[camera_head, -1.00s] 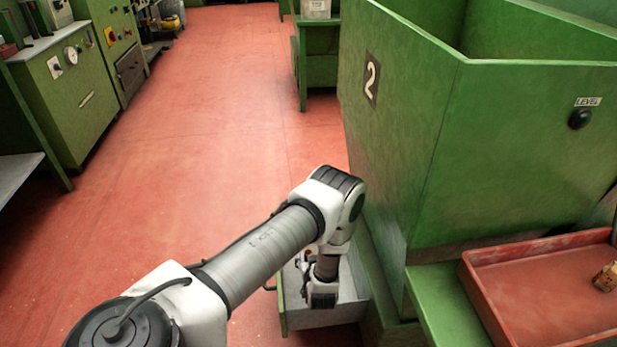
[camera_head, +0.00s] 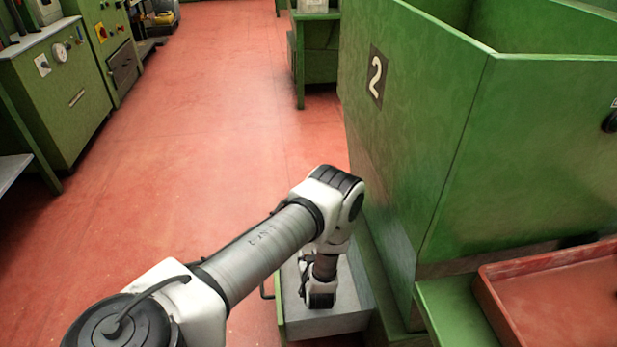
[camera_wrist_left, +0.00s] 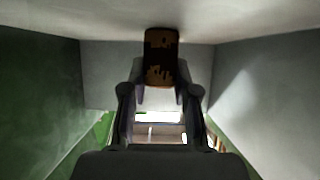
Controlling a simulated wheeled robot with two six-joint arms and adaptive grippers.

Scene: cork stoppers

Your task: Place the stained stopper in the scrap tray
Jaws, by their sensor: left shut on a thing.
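My left gripper (camera_head: 321,296) points down over an open grey-lined drawer (camera_head: 345,319) with a green front, beside the big green bin. In the left wrist view the gripper (camera_wrist_left: 160,90) is shut on a brown cork stopper (camera_wrist_left: 160,72) with a large dark stain. Grey walls and a pale surface surround the stopper there; whether it touches them I cannot tell. In the head view the stopper is hidden by the gripper. I cannot tell which container is the scrap tray. My right gripper is not in view.
The tall green bin (camera_head: 455,150) marked 2 stands close to the right of my left arm. A red tray (camera_head: 550,300) lies on a green ledge at the lower right. Green machines (camera_head: 55,90) stand at the far left. The red floor (camera_head: 200,130) between is clear.

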